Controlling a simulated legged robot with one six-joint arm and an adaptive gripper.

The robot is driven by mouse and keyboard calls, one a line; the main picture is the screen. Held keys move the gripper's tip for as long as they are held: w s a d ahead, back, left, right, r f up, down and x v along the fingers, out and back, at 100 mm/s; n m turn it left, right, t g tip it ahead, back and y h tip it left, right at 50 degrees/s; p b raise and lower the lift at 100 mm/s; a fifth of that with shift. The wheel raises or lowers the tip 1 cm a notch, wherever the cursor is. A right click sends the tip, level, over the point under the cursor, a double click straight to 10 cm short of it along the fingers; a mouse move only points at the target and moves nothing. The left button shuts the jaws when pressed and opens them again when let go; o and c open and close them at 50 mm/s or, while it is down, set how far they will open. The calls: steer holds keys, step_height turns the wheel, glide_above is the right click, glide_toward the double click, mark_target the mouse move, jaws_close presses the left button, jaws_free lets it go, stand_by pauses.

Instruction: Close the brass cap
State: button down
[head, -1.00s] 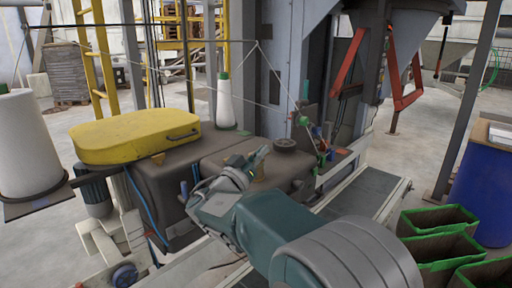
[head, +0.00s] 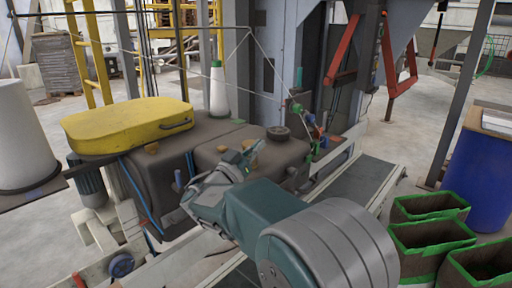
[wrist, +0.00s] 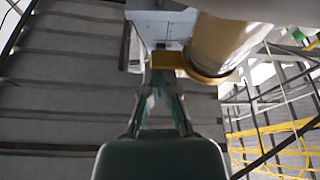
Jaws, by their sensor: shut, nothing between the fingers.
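My gripper (head: 250,152) is shut and empty over the brown machine housing in the head view. It also shows in the wrist view (wrist: 160,82), its fingertips together. A large brass-coloured cylinder (wrist: 226,42) with a collar is just right of and beyond the fingertips there, with a small yellow-brass block (wrist: 168,60) beside it, close to the tips. I cannot tell whether they touch. I cannot tell which of these is the brass cap.
A dark round knob (head: 278,132) stands on the housing just behind the gripper. A yellow cover (head: 125,125) lies to the left, with a white thread cone (head: 218,92) behind. A conveyor (head: 365,183) and green-edged bags (head: 430,238) are at the right.

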steer(key=shift+a+r, duration=0.1)
steer(key=shift+r, duration=0.35)
steer(key=s+a, duration=0.7)
steer(key=s+d+f+n+g+y, duration=0.1)
steer(key=s+d+f+g, duration=0.15)
steer(key=d, duration=0.45)
steer(key=s+d+f+n+g+y, duration=0.1)
steer(key=s+d+g, duration=0.25)
steer(key=d, duration=0.35)
steer(key=s+d+f+g+y, duration=0.1)
steer(key=s+d+f+g, duration=0.1)
steer(key=d+g, duration=0.3)
steer(key=s+f+n+y, duration=0.1)
steer(key=s+f+y, duration=0.1)
steer(key=s+y, duration=0.2)
steer(key=s+d+f+n+y, duration=0.1)
steer(key=s+f+n+y, duration=0.1)
steer(key=s, duration=0.6)
steer(key=s+f+n+y, duration=0.2)
steer(key=s+f+y, duration=0.2)
steer(key=s+y, duration=0.1)
steer(key=shift+s+d+f+t+y, duration=0.2)
steer(key=shift+s+t+y, duration=0.15)
steer(key=shift+s, duration=0.5)
